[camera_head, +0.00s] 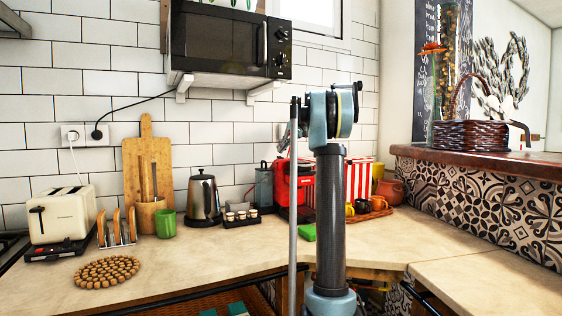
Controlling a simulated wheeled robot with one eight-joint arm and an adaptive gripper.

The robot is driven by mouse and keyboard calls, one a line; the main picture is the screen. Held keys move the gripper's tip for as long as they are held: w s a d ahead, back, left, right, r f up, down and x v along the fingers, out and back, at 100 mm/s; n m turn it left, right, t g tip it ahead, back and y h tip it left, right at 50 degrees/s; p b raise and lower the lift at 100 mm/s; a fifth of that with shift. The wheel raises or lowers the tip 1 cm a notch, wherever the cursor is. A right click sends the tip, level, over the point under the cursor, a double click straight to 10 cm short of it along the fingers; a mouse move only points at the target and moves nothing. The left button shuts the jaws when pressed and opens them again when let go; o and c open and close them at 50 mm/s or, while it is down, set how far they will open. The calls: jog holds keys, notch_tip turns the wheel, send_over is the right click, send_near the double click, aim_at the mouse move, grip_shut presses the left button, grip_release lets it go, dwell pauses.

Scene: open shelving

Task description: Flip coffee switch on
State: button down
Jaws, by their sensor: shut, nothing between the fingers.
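The red coffee machine (283,184) stands on the counter against the tiled wall, right of centre. My raised arm stands in front of it and hides part of it. Its switch cannot be made out. My gripper (283,143) is mostly hidden behind the top of my arm. Only a small dark part shows, above the machine in the picture. It is shut, with nothing seen in it. Whether it touches the machine cannot be told.
A kettle (203,199) and a dark tray of small jars (242,220) stand left of the machine. Cups on a wooden tray (376,214) stand to the right. A microwave (222,43) hangs above. The front counter is mostly clear.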

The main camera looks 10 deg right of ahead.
jog(key=shift+w+a+r, duration=0.1)
jog(key=shift+w+r, duration=0.05)
jog(key=shift+r, duration=1.1)
jog(key=shift+w+r, duration=0.15)
jog(key=shift+r, duration=1.1)
